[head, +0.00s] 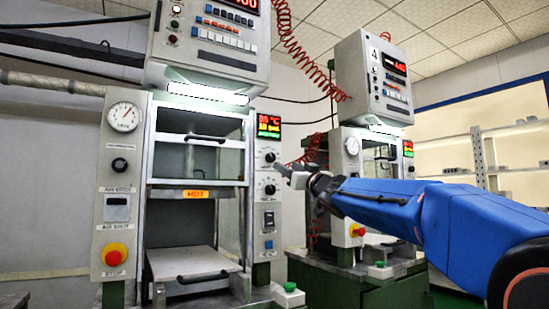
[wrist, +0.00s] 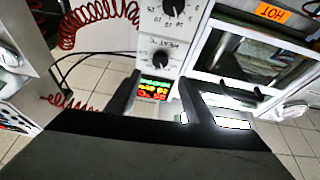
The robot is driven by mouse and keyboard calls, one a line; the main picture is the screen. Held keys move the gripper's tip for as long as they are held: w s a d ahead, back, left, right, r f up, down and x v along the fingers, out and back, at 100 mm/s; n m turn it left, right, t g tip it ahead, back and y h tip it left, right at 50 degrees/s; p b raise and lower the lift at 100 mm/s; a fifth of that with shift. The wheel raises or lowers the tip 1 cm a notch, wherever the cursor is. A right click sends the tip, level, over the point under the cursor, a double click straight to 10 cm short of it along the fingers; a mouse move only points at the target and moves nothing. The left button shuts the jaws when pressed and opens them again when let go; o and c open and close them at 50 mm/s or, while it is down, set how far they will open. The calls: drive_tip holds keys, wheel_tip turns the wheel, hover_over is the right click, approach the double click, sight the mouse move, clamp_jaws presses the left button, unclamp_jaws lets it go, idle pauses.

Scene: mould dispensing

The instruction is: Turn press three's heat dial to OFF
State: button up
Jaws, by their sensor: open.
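The near press has a narrow grey control panel with two black dials. The upper dial (head: 270,157), just below the lit display (head: 269,126), looks like the heat dial; it also shows upside down in the wrist view (wrist: 160,58). Its exact setting is too small to read. The lower dial (head: 269,189) also shows in the wrist view (wrist: 173,8). My gripper (head: 283,169) is open and empty, close to the panel from the right. In the wrist view its two fingers (wrist: 159,77) stand either side of the upper dial's line, apart from it.
An orange HOT sign (head: 195,194) marks the near press's chamber. A red emergency button (head: 114,254) is at its lower left. Another press marked 4 (head: 375,75) stands behind my arm. Red coiled hoses (head: 290,45) hang between the presses.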

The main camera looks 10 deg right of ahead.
sight(272, 157)
drive_tip(key=x, duration=1.1)
drive_tip(key=shift+d, duration=0.1)
drive_tip(key=shift+c, duration=0.6)
drive_tip(key=c, duration=0.9)
